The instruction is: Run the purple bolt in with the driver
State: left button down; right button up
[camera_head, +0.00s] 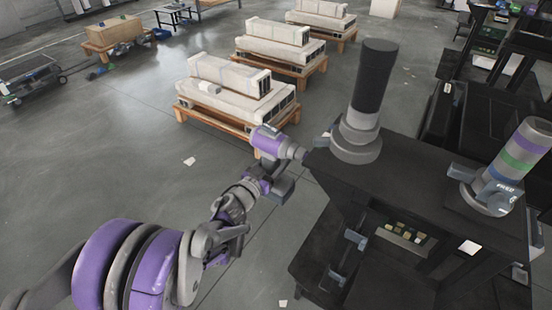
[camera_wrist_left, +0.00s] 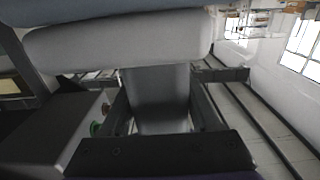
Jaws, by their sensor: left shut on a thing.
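The driver (camera_head: 268,142), purple and grey, is in the head view, left of the black workbench. Its grey nose points right, toward the bench's near left corner; I cannot tell whether the tip touches anything. My left gripper (camera_head: 262,178) is shut on the driver's handle below its body. In the left wrist view the grey handle (camera_wrist_left: 160,98) stands between the fingers, under the driver's light grey body (camera_wrist_left: 120,42). I cannot make out the purple bolt in either view. My right gripper is not in view.
The black workbench (camera_head: 420,182) carries a dark lift column (camera_head: 372,80) on a grey base and a banded purple and green column (camera_head: 520,150). Pallets with long wrapped packs (camera_head: 225,95) stand behind. The floor at left is largely clear.

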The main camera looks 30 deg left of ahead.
pick_arm(q)
jog(key=shift+d+p, duration=0.3)
jog(key=shift+d, duration=0.5)
dwell(2.2)
jog(key=shift+a, duration=0.15)
jog(key=shift+w+a, duration=0.15)
jog(key=shift+a, duration=2.25)
jog(key=shift+w+a, duration=0.15)
jog(key=shift+a, duration=1.85)
